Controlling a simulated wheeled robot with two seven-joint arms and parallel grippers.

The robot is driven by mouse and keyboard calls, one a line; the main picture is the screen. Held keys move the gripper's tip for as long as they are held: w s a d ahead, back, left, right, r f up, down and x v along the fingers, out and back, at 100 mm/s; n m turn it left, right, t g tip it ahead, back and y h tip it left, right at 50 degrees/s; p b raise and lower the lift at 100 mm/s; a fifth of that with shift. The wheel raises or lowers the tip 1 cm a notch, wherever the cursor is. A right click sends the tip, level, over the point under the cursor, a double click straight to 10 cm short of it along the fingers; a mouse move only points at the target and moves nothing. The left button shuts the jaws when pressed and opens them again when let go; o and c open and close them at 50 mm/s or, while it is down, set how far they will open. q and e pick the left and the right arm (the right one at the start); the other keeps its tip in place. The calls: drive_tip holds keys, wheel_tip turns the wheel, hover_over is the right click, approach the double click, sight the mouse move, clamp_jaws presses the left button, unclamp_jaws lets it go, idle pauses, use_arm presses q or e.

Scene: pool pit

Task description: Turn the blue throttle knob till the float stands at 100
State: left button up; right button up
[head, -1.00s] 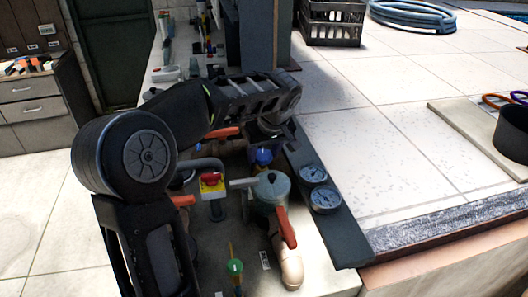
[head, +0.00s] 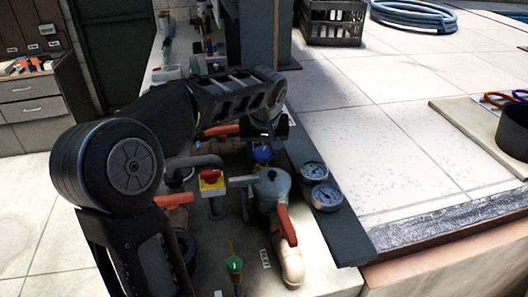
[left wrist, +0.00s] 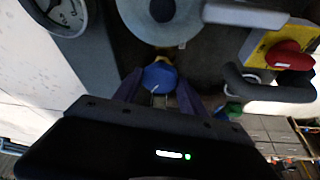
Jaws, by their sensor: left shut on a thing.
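The blue throttle knob (head: 262,154) is among the pipes in the middle of the head view, just below my left gripper (head: 264,142). In the left wrist view the blue knob (left wrist: 159,78) sits between the two dark fingers of my left gripper (left wrist: 158,86). The fingers are shut on the knob from both sides. A small clear part shows under the knob in the wrist view, but I cannot make out a float or its scale. My right gripper is not in view.
A grey round-topped housing (head: 272,186) with an orange-handled valve (head: 286,226) stands close in front of the knob. Two dial gauges (head: 320,197) lie to its right on a dark strip. A red knob on a yellow box (head: 211,181) is to the left.

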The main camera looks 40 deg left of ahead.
use_arm(q)
drive_tip(key=m, duration=0.1)
drive_tip(key=m+h, duration=0.1)
drive_tip(key=m, duration=0.1)
drive_tip(key=shift+s+a+m+t, duration=0.1)
drive_tip(key=shift+a+m+t, duration=0.1)
drive_tip(key=shift+m+t, duration=0.15)
drive_tip(key=m, duration=0.1)
drive_tip(key=m+h, duration=0.1)
drive_tip(key=m, duration=0.1)
drive_tip(key=shift+a+m+t, duration=0.2)
drive_tip(key=shift+m+t, duration=0.05)
drive_tip(key=m+h, duration=0.1)
drive_tip(key=m, duration=0.1)
drive_tip(key=m+h, duration=0.1)
drive_tip(key=m, duration=0.1)
drive_tip(key=m+h, duration=0.1)
drive_tip(key=m, duration=0.1)
drive_tip(key=shift+a+m, duration=0.25)
drive_tip(key=shift+m, duration=0.05)
drive_tip(key=shift+g, duration=0.4)
drive_tip(key=o, duration=1.4)
drive_tip(key=shift+c, duration=0.2)
